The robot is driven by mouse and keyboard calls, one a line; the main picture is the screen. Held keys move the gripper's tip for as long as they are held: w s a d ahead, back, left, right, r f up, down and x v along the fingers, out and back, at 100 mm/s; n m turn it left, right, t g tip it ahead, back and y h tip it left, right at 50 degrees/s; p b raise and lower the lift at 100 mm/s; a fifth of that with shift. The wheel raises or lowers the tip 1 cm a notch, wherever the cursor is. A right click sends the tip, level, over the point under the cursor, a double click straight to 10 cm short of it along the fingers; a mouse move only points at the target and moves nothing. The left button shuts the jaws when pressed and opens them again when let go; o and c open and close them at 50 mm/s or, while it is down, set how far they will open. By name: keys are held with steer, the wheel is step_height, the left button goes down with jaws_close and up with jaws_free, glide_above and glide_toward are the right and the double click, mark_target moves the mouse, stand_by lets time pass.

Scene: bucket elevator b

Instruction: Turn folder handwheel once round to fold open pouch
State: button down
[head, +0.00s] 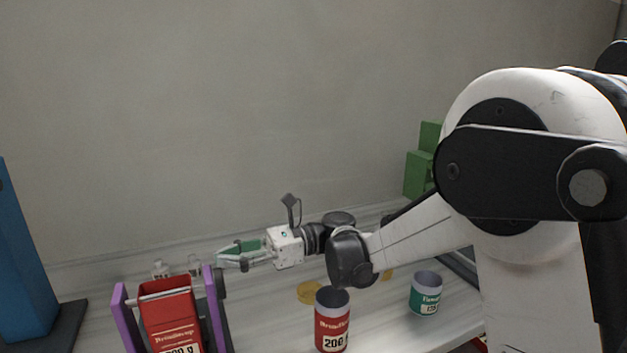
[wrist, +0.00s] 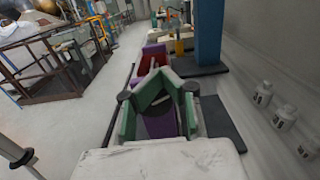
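A red pouch (head: 172,312) with a white label stands at the lower left of the head view, its top mouth open. Purple upright plates (head: 212,308) flank it, with a dark part beside the right plate; I cannot clearly make out a handwheel there. My gripper (head: 221,259) is just above and to the right of the pouch, apart from it. In the wrist view its green fingers (wrist: 161,72) bend inward and their tips appear to meet, with nothing seen held. The red pouch (wrist: 150,58) shows beyond the fingertips, and a purple surface (wrist: 160,124) shows through the gap behind them.
A red can (head: 332,320) and a green can (head: 426,293) stand on the bench, with a yellow disc (head: 309,292) near the red can. A blue column (head: 22,255) rises at the far left. Small white bottles (head: 194,265) stand at the back. A green block (head: 419,172) is behind my arm.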

steer(key=shift+s+d+r+b, duration=0.15)
steer(key=shift+s+d, duration=0.1)
steer(key=shift+s, duration=0.3)
steer(key=shift+s+d+b, duration=0.15)
steer(key=shift+s+d, duration=0.05)
steer(key=shift+s, duration=0.3)
steer(key=shift+s+d+f+b, duration=0.2)
steer(key=shift+s+d+b, duration=0.15)
steer(key=shift+s, duration=0.3)
stand_by(0.6)
steer(key=shift+r, duration=0.1)
steer(key=v, duration=0.6)
steer(key=shift+s+r, duration=0.15)
steer(key=shift+r, duration=0.15)
stand_by(0.4)
